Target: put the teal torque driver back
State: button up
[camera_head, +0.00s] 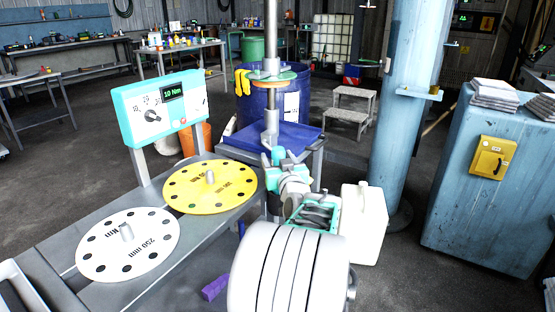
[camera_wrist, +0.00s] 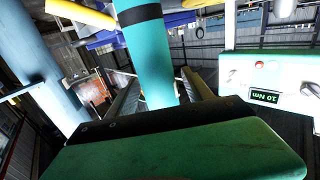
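The teal torque driver (camera_wrist: 146,45) shows in the wrist view as a teal cylinder with a black band. It stands between the two grey fingers of my gripper (camera_wrist: 160,88), which appear closed on its sides; its top runs out of the frame. In the head view my gripper (camera_head: 284,162) is beside the lower steel shaft, in front of the blue platform, and the driver is hard to tell from the teal gripper parts. A teal control box (camera_head: 160,105) with a dial and a "10 Nm" display stands left of my gripper.
A yellow disc (camera_head: 230,190) and a white disc (camera_head: 110,255) lie on the grey bench (camera_head: 190,235). A steel shaft (camera_head: 271,30) carries a green disc (camera_head: 283,74) above the blue platform (camera_head: 300,137). A blue pillar (camera_head: 405,120) and blue cabinet (camera_head: 470,220) stand right.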

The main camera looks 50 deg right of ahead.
jog(key=shift+r+p, duration=0.3)
jog(key=v, duration=1.2)
jog(key=shift+f, duration=0.15)
